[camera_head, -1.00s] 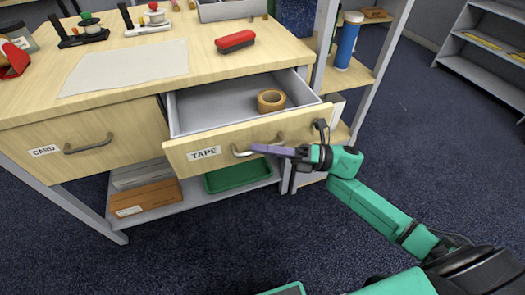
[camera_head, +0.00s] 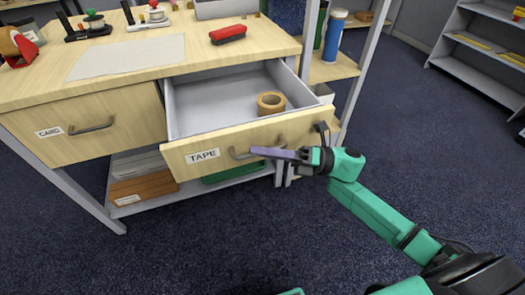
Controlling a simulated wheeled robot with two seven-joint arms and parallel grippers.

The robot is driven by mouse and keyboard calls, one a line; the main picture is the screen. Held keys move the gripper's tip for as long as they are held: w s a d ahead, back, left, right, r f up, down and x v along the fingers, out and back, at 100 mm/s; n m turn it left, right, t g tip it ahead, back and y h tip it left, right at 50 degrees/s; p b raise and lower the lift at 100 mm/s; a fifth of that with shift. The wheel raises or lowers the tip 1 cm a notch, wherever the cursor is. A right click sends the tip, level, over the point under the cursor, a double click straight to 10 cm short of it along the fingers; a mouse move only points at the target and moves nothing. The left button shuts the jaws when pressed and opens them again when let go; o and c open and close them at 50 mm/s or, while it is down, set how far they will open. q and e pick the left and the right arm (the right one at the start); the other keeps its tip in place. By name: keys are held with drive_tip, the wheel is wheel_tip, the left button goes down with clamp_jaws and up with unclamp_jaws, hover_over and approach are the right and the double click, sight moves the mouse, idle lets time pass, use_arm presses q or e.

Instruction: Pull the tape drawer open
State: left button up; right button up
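The tape drawer (camera_head: 230,146) is a light wood front with a TAPE label (camera_head: 203,156) and a grey inside. It stands well out from the table, and a roll of brown tape (camera_head: 271,103) lies in it towards the right. Its curved metal handle (camera_head: 238,155) is partly hidden by my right gripper (camera_head: 268,153). That gripper, with purple finger pads, reaches in from the right and seems shut on the handle, though the far finger is mostly hidden. My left gripper is out of view.
The closed card drawer (camera_head: 88,127) is at the left. On the tabletop are a paper sheet (camera_head: 128,57) and a red stapler-like object (camera_head: 228,34). A lower shelf holds boxes (camera_head: 143,188) and a green tray (camera_head: 232,174). Open blue floor (camera_head: 215,245) lies in front.

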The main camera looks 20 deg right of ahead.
drive_tip(key=o, duration=0.4)
drive_tip(key=shift+c, duration=0.2)
drive_tip(key=shift+d+f, duration=0.1)
drive_tip(key=shift+d, duration=0.15)
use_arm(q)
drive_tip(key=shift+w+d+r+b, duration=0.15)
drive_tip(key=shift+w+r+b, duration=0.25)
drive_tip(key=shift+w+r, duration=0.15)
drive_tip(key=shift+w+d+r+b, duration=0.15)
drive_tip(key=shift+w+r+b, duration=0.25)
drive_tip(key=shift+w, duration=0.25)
use_arm(e)
drive_tip(key=v, duration=1.4)
